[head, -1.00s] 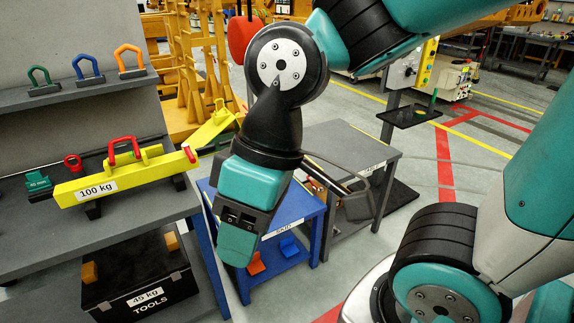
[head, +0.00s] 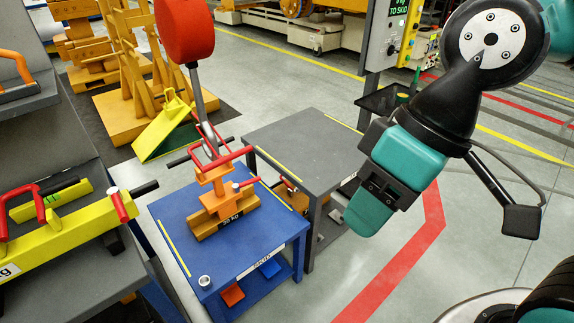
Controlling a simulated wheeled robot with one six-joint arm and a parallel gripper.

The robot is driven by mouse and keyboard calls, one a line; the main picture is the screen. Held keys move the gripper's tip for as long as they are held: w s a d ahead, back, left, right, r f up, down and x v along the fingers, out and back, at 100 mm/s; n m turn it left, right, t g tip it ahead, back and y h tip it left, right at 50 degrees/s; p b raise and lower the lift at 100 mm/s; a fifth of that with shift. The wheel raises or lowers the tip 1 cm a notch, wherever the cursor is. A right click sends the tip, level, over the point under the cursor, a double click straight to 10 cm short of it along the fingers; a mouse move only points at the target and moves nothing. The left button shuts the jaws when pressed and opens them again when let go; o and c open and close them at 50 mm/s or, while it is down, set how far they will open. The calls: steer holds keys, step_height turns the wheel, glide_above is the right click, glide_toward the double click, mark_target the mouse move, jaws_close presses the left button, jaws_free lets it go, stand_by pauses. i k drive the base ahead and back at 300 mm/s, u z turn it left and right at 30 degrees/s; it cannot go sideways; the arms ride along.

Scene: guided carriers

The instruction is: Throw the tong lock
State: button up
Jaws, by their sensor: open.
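A red tong frame (head: 230,156) with dark grips hangs on or by the grey hook (head: 207,138) below a red hoist body (head: 184,30). It sits over an orange load (head: 222,210) labelled in kg on the blue skid table (head: 190,232). A small red lever with a pale knob (head: 237,186) shows at the load's right side; I cannot tell surely whether it is the tong lock. My gripper (head: 366,212) is open and empty, pointing down, well to the right of the load and in front of the grey table. The gap between its fingers is hard to see.
The grey table (head: 305,145) is bare on top and stands beside the blue one. A yellow beam (head: 70,235) with red levers lies on the left shelf. A control post (head: 385,40) stands behind. A silver cup-like piece (head: 204,282) is on the blue table's near corner.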

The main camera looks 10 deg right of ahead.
mark_target(236, 188)
steer(key=z, duration=0.15)
steer(key=i, duration=1.4)
steer(key=u, duration=0.7)
